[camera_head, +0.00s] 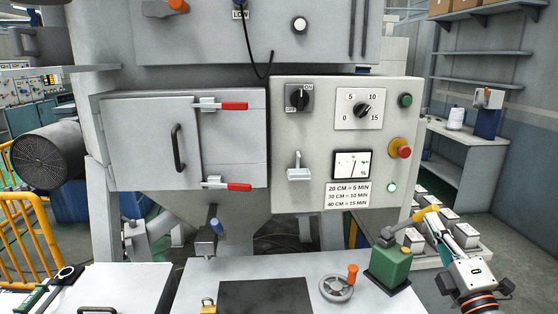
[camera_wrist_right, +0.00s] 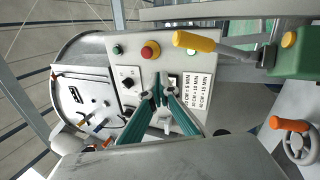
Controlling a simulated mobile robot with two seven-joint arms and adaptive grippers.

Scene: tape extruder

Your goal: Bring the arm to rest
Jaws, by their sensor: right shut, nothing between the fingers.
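My right gripper (camera_head: 438,228) is at the lower right of the head view, with its white wrist below it. My left gripper is in neither view.
The green box (camera_head: 389,266) has a yellow-handled lever (camera_head: 425,214) close to my right gripper. A handwheel (camera_head: 337,288) with an orange knob stands left of it. The grey control panel (camera_head: 318,120) rises behind. White blocks (camera_head: 463,231) sit on a rack at right.

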